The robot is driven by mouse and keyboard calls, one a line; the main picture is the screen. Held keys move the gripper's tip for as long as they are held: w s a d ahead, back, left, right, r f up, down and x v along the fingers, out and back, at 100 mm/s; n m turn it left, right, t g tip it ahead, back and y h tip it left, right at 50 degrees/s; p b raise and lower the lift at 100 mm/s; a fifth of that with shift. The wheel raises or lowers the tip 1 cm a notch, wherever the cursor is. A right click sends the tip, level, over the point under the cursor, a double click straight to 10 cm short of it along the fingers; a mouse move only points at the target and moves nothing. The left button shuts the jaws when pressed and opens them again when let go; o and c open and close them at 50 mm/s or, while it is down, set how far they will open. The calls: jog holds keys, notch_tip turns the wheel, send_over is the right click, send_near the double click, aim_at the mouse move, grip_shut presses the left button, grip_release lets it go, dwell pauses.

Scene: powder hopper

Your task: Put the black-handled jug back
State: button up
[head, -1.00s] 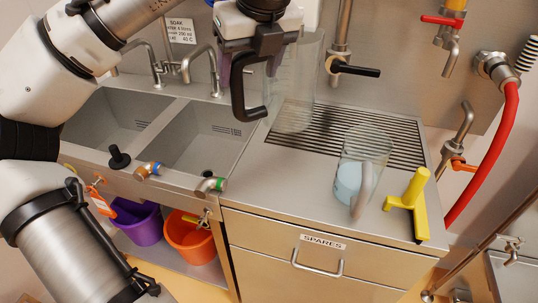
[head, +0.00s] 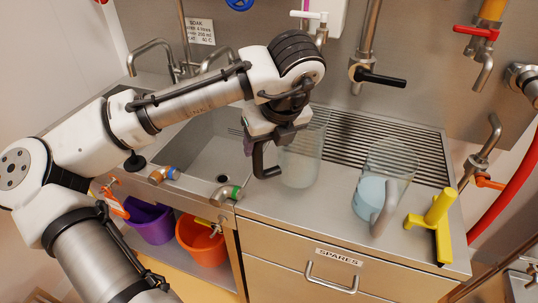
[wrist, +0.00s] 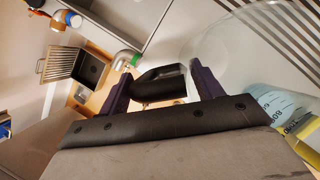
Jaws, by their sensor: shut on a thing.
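The clear jug (head: 303,160) with a black handle (head: 262,163) is at the front left end of the ribbed drainer, beside the sink. My gripper (head: 272,140) is shut on the black handle from above. The jug looks upright and empty; I cannot tell whether its base touches the counter. In the wrist view, the black handle (wrist: 160,84) lies between my purple fingers, and the clear jug wall (wrist: 222,48) is to the right.
A second clear jug with a pale handle and blue liquid (head: 372,192) stands to the right on the counter. A black-levered tap (head: 378,76) hangs behind the drainer. The ribbed drainer (head: 352,140) is mostly clear.

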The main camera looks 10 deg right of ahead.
aim_at(269, 170)
jog(key=shift+f, duration=2.3)
jog(key=shift+f, duration=0.15)
jog(key=o, duration=1.7)
jog(key=shift+o, duration=0.2)
jog(key=shift+r, duration=0.25)
jog(key=b+v, duration=0.1)
jog(key=v, duration=1.1)
